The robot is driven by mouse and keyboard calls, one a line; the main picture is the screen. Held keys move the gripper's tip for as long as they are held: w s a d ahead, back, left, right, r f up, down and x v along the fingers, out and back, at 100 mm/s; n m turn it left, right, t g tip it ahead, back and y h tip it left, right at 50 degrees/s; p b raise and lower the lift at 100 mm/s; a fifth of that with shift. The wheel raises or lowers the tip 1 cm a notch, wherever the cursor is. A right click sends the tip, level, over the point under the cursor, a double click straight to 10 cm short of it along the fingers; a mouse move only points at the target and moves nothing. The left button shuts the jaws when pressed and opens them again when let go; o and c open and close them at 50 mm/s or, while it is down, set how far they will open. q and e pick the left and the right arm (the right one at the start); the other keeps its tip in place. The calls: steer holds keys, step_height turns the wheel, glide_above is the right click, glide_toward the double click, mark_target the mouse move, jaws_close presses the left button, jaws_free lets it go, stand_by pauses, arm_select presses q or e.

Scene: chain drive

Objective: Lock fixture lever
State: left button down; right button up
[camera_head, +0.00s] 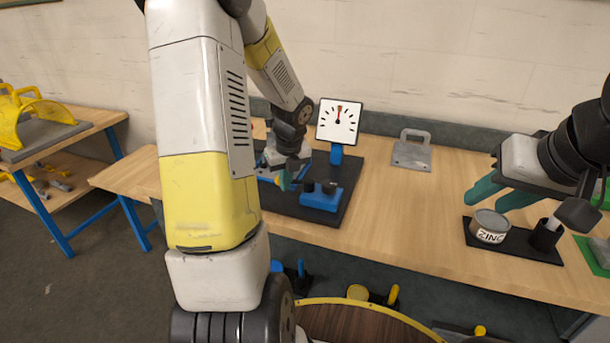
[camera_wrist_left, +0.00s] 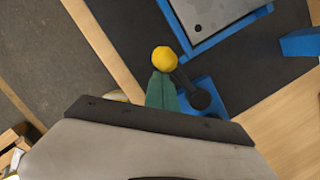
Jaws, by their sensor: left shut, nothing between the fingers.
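The fixture lever shows in the left wrist view as a yellow ball knob (camera_wrist_left: 164,59) on a short dark arm, which runs to a round dark pivot on a blue base (camera_wrist_left: 212,90). My left gripper (camera_wrist_left: 162,82) is shut and empty, its green fingertips right at the knob; I cannot tell whether they touch. A grey plate (camera_wrist_left: 205,18) sits in the blue fixture beside the lever. In the head view my left gripper (camera_head: 284,181) is over the dark mat (camera_head: 345,185), and my arm hides much of the fixture. My right gripper (camera_head: 484,202) is open and empty.
A blue block with dark knobs (camera_head: 322,197) sits right of my left gripper. A grey handled plate (camera_head: 411,152) lies farther right. Near my right gripper are a ZINC can (camera_head: 491,227) and a dark cup (camera_head: 545,235).

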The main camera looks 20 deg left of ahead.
arm_select(q)
steer(key=shift+w+a, duration=0.3)
steer(key=shift+w, duration=0.4)
stand_by(0.3)
